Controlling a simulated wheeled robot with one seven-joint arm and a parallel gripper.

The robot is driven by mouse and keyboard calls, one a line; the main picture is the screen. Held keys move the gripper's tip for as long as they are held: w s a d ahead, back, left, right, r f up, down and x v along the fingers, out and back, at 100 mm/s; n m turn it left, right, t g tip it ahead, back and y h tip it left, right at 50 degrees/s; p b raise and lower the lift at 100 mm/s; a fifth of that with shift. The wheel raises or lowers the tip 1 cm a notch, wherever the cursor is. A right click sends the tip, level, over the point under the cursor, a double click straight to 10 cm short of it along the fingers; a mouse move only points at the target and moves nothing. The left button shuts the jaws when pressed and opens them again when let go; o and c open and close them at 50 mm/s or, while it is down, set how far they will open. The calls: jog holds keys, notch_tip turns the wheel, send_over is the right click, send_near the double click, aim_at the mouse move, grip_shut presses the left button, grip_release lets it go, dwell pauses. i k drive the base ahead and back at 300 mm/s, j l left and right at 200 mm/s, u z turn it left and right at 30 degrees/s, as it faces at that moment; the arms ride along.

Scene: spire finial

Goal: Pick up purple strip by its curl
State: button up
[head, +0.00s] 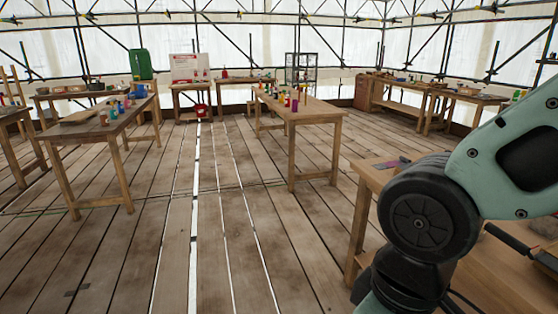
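A small flat purple piece (391,163), which looks like the purple strip, lies near the far left corner of the wooden table (366,181) at the right. It is too small here to make out a curl. My arm passes in front of that table and hides much of its top. My gripper is not in view, so I cannot tell where it is relative to the strip.
A long table (316,112) with several small coloured items stands mid-room. Another cluttered table (83,126) stands at the left, and workbenches (426,90) stand at the back right. The plank floor (160,225) between the tables is clear.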

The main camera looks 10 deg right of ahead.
aim_at(389, 165)
jog(key=i+j+u, duration=0.15)
jog(key=i, duration=1.6)
jog(key=i+z, duration=0.85)
jog(key=i+j+z, duration=0.6)
jog(key=z, duration=0.25)
jog(key=i+j, duration=0.05)
jog(key=i, duration=0.05)
